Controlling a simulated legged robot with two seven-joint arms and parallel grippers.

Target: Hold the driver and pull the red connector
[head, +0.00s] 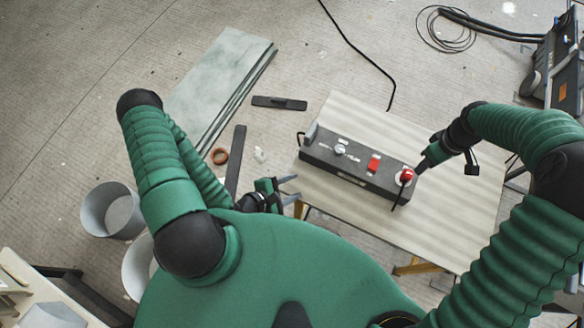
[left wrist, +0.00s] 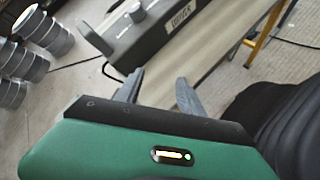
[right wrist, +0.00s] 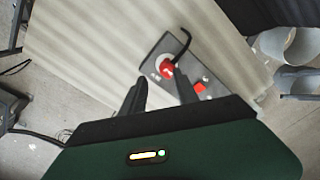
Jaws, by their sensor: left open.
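The driver (head: 335,163) is a long dark box lying on the table, with a silver knob, a red switch and a label on top. The red connector (head: 406,175), with a black cable, is in a pale round socket at its right end. It also shows in the right wrist view (right wrist: 167,69), just beyond my right fingertips. My right gripper (head: 421,167) is open and empty close to the connector, fingers apart. My left gripper (head: 289,188) is open and empty, apart from the driver near its left end. The driver's edge shows ahead in the left wrist view (left wrist: 165,42).
The pale table (head: 455,210) has clear room around the driver. Grey-green sheets (head: 220,80), dark strips (head: 279,103), an orange ring (head: 220,156) and pale buckets (head: 112,210) are on the floor at left. A dark machine with coiled hose (head: 560,60) stands at upper right.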

